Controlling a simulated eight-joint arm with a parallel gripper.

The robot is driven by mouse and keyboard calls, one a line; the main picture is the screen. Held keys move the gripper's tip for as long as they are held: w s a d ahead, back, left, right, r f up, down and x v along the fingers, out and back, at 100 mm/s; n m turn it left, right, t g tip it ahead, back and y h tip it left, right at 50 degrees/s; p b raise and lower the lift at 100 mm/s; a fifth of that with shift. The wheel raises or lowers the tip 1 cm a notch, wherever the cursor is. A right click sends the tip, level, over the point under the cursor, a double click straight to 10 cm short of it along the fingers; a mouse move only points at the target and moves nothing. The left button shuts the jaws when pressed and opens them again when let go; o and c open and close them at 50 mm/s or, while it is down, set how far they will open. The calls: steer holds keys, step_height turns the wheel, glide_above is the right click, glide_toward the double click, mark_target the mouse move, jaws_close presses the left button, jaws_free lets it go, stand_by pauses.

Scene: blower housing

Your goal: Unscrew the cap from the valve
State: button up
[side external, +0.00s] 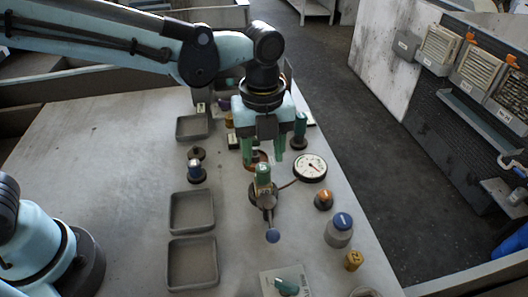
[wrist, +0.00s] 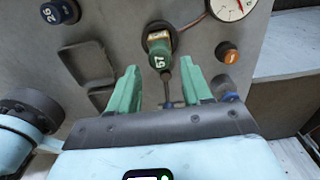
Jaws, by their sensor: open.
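The valve (side external: 264,196) stands on the grey bench, with a lever arm ending in a blue ball (side external: 272,236). A green cap (side external: 263,171) with white marking sits upright on top of the valve. In the wrist view the green cap (wrist: 158,48) shows just beyond the fingertips, near the middle. My gripper (side external: 263,158) has its two green fingers apart and pointing down, a little behind and above the cap in the side view. In the wrist view my gripper (wrist: 160,69) is open with nothing held between its fingers. Part of the lever shows between the fingers.
A dial gauge (side external: 310,167) with a thin line lies close to the valve's right. An orange-topped knob (side external: 323,199) and a blue-capped bottle (side external: 339,231) stand at right. Grey trays (side external: 191,212) and a blue-topped knob (side external: 196,171) are at left. The far-left bench is clear.

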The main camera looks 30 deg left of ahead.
mark_target(263, 167)
steer(key=shift+f, duration=2.95)
jaws_close()
jaws_free()
steer(key=shift+r, duration=0.4)
steer(key=shift+c, duration=0.5)
jaws_close()
steer(key=n, duration=0.4)
